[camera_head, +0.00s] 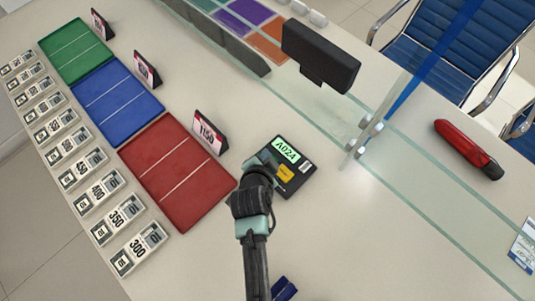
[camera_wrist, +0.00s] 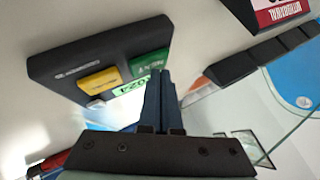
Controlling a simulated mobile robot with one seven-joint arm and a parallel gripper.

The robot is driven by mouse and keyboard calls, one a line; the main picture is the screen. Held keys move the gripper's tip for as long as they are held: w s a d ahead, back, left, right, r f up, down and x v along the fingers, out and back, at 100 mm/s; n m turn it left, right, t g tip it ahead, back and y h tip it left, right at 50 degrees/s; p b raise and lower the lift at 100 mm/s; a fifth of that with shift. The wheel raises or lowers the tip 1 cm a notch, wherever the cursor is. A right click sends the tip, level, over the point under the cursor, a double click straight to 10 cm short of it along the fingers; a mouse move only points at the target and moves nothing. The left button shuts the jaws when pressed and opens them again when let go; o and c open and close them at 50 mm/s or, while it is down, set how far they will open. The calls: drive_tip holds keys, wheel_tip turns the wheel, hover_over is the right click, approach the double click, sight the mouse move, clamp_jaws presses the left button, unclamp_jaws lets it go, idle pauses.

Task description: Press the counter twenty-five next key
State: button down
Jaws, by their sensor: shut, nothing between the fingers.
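A black queue-number box (camera_head: 297,180) lies on the counter, with a lit green display (camera_head: 286,149) reading A024 and a yellow key (camera_head: 285,173). In the wrist view the box (camera_wrist: 60,62) has a green key (camera_wrist: 150,64) marked NEXT beside a yellow key (camera_wrist: 100,79). My gripper (camera_head: 263,163) is over the box's left side in the head view and hides part of it. In the wrist view my gripper (camera_wrist: 160,78) is shut and empty, its fingertips close by the green key and overlapping its edge. I cannot tell whether they touch it.
Red (camera_head: 178,172), blue (camera_head: 117,103) and green (camera_head: 75,50) trays lie left of the box, with several number cards (camera_head: 119,216) along the edge. A black sign (camera_head: 210,133) stands close by. A glass screen (camera_head: 390,95) and a red object (camera_head: 466,148) are to the right.

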drive_tip(key=shift+r, duration=0.5)
wheel_tip(320, 180, up, 5)
drive_tip(key=p, duration=0.5)
idle(0.7)
